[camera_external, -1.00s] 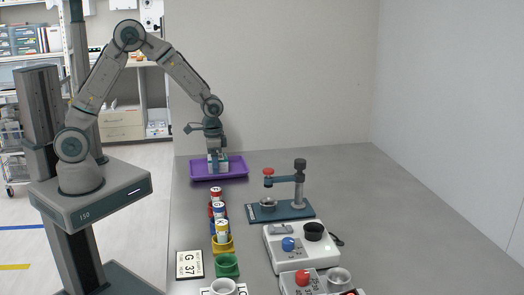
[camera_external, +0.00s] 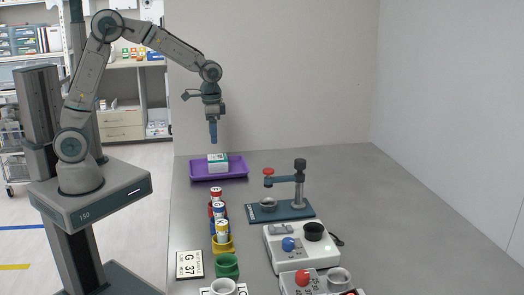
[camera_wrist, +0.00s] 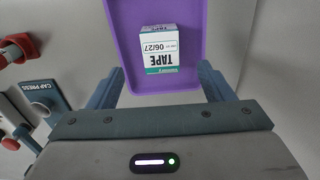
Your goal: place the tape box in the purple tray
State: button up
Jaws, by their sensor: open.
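The tape box (camera_external: 217,162) is a small white box with teal bands, resting in the purple tray (camera_external: 238,169) at the far end of the table. In the wrist view the box (camera_wrist: 160,50) lies inside the tray (camera_wrist: 124,22), its label reading TAPE 06/27 upside down. My gripper (camera_external: 213,141) is above the box, apart from it, pointing down. In the wrist view its two fingers (camera_wrist: 160,80) are spread wide with nothing between them.
A cap press (camera_external: 282,207) with a red knob stands to the right of the tray. Several capped containers (camera_external: 219,213) stand in a row nearer the camera. White devices (camera_external: 298,247) with blue and red knobs are at the front. The right side of the table is clear.

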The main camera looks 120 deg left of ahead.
jog(key=shift+r, duration=0.35)
jog(key=w+d+r+m, duration=0.1)
jog(key=w+d+r, duration=0.1)
jog(key=d, duration=0.4)
jog(key=w+d+r+m, duration=0.1)
jog(key=w+d+r, duration=0.1)
jog(key=d, duration=0.4)
jog(key=s+d+r+m+t, duration=0.1)
jog(key=s+d+m, duration=0.2)
jog(key=d, duration=0.9)
jog(key=s+d+m+t, duration=0.2)
jog(key=s+d+m, duration=0.2)
jog(key=d, duration=0.9)
jog(key=shift+s+d+r, duration=0.3)
jog(key=shift+s+r, duration=0.1)
jog(key=shift+s, duration=0.2)
